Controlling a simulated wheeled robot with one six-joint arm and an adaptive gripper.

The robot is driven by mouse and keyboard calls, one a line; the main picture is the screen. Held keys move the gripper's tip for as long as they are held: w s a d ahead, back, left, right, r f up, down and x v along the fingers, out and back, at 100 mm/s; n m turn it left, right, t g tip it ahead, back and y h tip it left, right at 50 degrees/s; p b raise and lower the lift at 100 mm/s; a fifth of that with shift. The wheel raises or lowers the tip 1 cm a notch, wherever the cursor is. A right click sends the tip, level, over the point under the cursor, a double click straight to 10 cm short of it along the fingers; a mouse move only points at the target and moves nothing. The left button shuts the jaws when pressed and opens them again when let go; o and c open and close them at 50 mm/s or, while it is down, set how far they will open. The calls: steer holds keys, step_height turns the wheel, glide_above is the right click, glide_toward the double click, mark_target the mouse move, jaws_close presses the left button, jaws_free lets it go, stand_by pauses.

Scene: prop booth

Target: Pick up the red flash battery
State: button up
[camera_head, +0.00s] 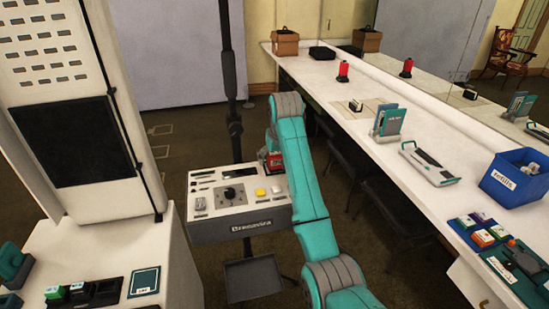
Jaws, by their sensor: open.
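A small red block with dark parts (275,162), which looks like the red flash battery, is at the far right corner of the white-topped console (212,214). My teal arm rises from the bottom and bends down beside this corner. My gripper (267,152) shows only in part, dark and small, right by the red block and partly hidden by my arm. It is open. I cannot tell whether its fingers are around the block or just above it.
The console carries a dark knob, a yellow button (260,192) and small parts. A black stand pole (229,80) rises behind it. The long white counter (335,105) at right holds a red-and-black item (343,72), a blue "refills" bin (515,180) and a mirror. A white cabinet (75,140) stands left.

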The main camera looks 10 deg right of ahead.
steer(key=c, duration=1.5)
